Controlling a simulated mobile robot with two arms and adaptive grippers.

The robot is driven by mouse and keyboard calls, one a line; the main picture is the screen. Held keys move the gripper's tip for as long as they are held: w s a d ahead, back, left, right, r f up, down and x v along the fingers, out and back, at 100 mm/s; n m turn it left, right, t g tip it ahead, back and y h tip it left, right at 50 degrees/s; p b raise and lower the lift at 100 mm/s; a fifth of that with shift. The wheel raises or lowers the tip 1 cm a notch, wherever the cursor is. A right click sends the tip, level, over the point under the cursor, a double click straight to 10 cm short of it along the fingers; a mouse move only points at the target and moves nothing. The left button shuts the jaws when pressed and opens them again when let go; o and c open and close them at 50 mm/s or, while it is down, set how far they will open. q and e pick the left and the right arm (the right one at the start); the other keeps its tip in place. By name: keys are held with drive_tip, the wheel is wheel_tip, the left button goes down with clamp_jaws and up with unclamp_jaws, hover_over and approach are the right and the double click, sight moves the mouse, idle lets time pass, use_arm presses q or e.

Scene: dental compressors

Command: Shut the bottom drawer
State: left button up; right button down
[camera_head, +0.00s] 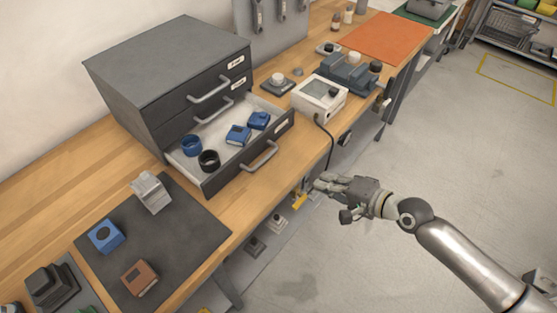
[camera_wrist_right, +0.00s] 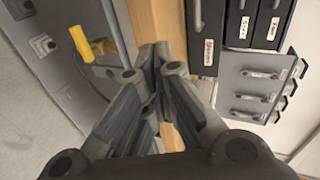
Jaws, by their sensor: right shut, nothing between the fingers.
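The bottom drawer (camera_head: 252,163) of the dark grey cabinet (camera_head: 175,75) is pulled open over the wooden bench. It holds blue and black rings and blue blocks. Its front carries a metal bar handle (camera_head: 260,157) and a label. The two drawers above it are closed. My right gripper (camera_head: 318,184) is shut and empty, in front of the bench edge, to the right of and apart from the open drawer. In the right wrist view its fingers (camera_wrist_right: 158,55) meet at the tips, with the labelled drawer fronts (camera_wrist_right: 245,25) beyond. My left gripper is not in view.
A white boxy device (camera_head: 320,98) with a dark cable stands right of the drawer. A dark mat (camera_head: 185,215) with blue, brown and grey parts lies at the left. An orange mat (camera_head: 378,38) lies farther back. Yellow items (camera_wrist_right: 88,45) are below the bench.

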wheel_tip(320, 180, up, 3)
drive_tip(key=s+a+y, duration=0.1)
drive_tip(key=a, duration=0.1)
drive_tip(key=p, duration=0.2)
approach(278, 170)
drive_tip(key=w+a, duration=0.3)
drive_tip(key=shift+w+a, duration=0.2)
drive_tip(key=shift+w, duration=0.05)
drive_tip(key=shift+w+a+r+p, duration=0.2)
drive_tip(key=shift+w+a+p, duration=0.2)
drive_tip(key=shift+w+a, duration=1.15)
